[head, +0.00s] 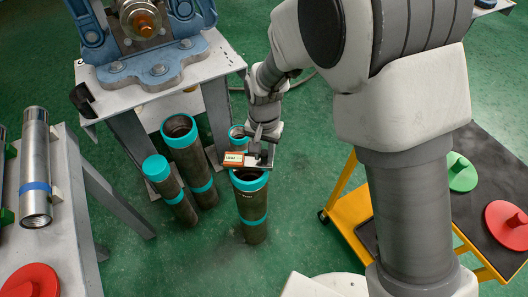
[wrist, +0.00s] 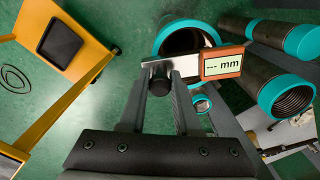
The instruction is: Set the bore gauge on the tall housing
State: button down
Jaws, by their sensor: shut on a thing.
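The bore gauge (head: 240,159) is an orange block with a pale display and a grey metal bar. My gripper (head: 262,150) is shut on its bar and holds it over the open mouth of the front pipe housing (head: 253,207), which has teal bands. In the wrist view the gauge (wrist: 222,64) reads "--- mm", and the fingers (wrist: 160,88) grip the bar beside a black knob. The housing's teal rim (wrist: 207,29) lies behind it. I cannot tell whether the gauge touches the rim, or which housing is the tall one.
A wide open housing (head: 186,150), a narrower one (head: 168,188) and a partly hidden one (head: 237,131) stand close by. A vise table (head: 215,62) is behind them. A yellow cart (head: 350,215) with green and red discs is on the right. Green floor lies clear in front.

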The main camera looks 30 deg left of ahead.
jog(key=shift+f, duration=0.3)
dwell(0.9)
jog(key=c, duration=0.5)
grip_release()
jog(key=shift+c, duration=0.2)
jog(key=shift+r+p, duration=2.75)
jog(key=shift+r, duration=0.7)
